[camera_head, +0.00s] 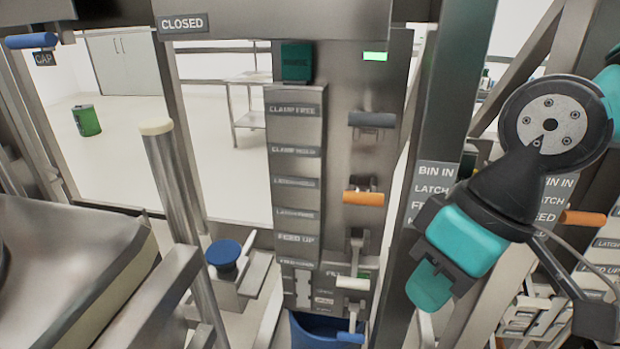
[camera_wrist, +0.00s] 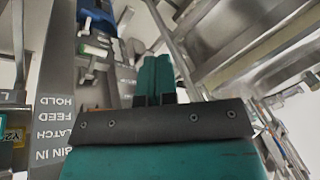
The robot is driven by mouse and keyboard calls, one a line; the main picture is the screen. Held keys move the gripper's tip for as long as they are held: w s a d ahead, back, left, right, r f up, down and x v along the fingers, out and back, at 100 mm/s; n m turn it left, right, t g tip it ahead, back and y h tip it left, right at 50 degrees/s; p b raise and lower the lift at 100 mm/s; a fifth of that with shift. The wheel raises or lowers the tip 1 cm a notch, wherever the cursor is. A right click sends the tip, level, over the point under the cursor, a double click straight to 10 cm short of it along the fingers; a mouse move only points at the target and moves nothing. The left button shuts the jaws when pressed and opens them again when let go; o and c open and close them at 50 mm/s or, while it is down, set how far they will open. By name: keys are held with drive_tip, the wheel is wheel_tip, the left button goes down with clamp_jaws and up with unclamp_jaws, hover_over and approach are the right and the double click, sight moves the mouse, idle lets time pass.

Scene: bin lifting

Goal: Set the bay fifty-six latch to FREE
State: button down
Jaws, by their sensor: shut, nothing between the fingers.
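A panel (camera_head: 340,225) stands in the middle of the head view. Its label column (camera_head: 296,180) reads CLAMP FREE, CLAMP HOLD, LATCH HOLD, LATCH FREE, FEED UP and a blurred last line. An orange handle (camera_head: 363,198) sticks out beside the two LATCH labels, level with the gap between them; I cannot tell its setting. I cannot read a bay number on this panel. My gripper (camera_head: 430,288) is shut and empty, right of the panel and lower than the orange handle, apart from it. In the wrist view its teal fingers (camera_wrist: 155,75) are together.
A grey handle (camera_head: 372,119) sits above the orange one; a white handle (camera_head: 352,283) and a blue one (camera_head: 350,337) sit below. A post with a BIN IN sign (camera_head: 436,172) stands between panel and arm. Another orange handle (camera_head: 582,218) is at right. A metal bin (camera_head: 70,265) fills lower left.

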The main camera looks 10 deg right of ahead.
sight(368, 195)
drive_tip(key=w+d+r+m+t+h+p, duration=0.1)
drive_tip(key=w+m+t+h+p, duration=0.3)
drive_tip(key=w, duration=0.9)
drive_tip(key=w+d+r+m+t+h+b, duration=0.15)
drive_tip(key=w+m, duration=0.45)
drive_tip(key=w, duration=0.6)
drive_tip(key=p+x, duration=0.2)
drive_tip(key=x, duration=0.2)
drive_tip(key=p+x, duration=0.1)
drive_tip(key=x, duration=0.3)
drive_tip(key=shift+w+a+f+p, duration=0.1)
drive_tip(key=shift+w+a+p, duration=0.1)
drive_tip(key=shift+w+p, duration=0.2)
drive_tip(key=shift+x, duration=0.8)
drive_tip(key=shift+s, duration=0.1)
